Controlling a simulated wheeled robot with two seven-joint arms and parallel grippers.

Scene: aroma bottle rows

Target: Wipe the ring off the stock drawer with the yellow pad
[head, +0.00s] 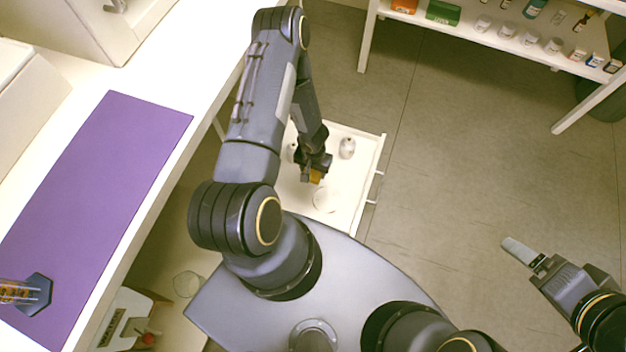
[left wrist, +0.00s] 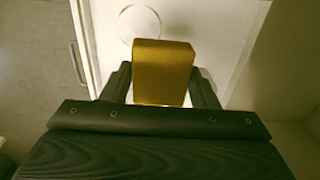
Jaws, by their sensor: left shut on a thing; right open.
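The stock drawer (head: 345,215) is a white, pulled-out drawer below the table's right side. A faint ring (head: 325,200) marks its floor near the front, and it also shows in the left wrist view (left wrist: 139,8). My left gripper (head: 314,174) is shut on the yellow pad (left wrist: 163,72), over the drawer. In the left wrist view the pad lies between both fingers, just beside the ring. I cannot tell whether the pad touches the drawer floor. My right gripper (head: 524,256) is open and empty, over the floor at the right.
A purple mat (head: 95,190) lies on the white table. A shelf (head: 480,38) with bottles and boxes stands at the back right. The floor (head: 450,150) between is clear.

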